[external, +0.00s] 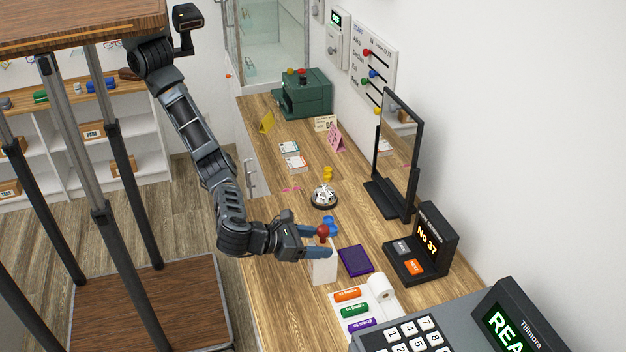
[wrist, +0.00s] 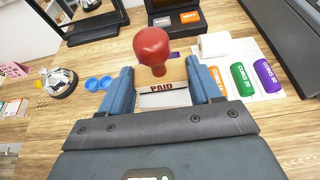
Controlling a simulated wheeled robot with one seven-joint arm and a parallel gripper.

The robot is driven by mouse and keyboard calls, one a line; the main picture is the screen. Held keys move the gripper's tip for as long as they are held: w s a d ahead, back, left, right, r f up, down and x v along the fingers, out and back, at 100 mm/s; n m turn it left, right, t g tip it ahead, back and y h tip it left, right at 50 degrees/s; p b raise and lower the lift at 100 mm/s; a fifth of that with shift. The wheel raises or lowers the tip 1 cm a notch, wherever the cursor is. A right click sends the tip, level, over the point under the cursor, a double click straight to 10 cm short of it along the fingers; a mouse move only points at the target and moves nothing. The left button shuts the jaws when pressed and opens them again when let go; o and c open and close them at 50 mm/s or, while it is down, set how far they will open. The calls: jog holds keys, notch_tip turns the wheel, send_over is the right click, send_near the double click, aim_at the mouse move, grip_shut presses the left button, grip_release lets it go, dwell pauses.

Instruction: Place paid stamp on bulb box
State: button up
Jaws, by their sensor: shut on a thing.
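My gripper (external: 308,241) is shut on the paid stamp, which has a round red knob (external: 322,231). In the wrist view the stamp (wrist: 152,48) stands upright between my gripper's blue fingers (wrist: 168,88), its wooden block marked PAID. A plain white box, likely the bulb box (external: 324,270), stands on the counter directly below the stamp. Fingers and stamp hide its top in the external view. A white surface shows below the stamp block in the wrist view. I cannot tell whether the stamp touches the box.
A purple pad (external: 356,261) lies right of the box. Blue cups (external: 329,222) and a bell (external: 324,196) stand behind. Coin rolls (external: 355,310) and a paper roll (external: 381,287) lie in front. A number display (external: 424,246) and mirror (external: 396,160) stand to the right.

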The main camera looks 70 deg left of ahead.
jog(key=o, duration=1.1)
jog(key=shift+c, duration=0.2)
jog(key=shift+s+r, duration=0.1)
jog(key=shift+s, duration=0.05)
jog(key=b+v, duration=0.1)
jog(key=v, duration=1)
jog(key=shift+s+r, duration=0.2)
jog(key=shift+s, duration=0.1)
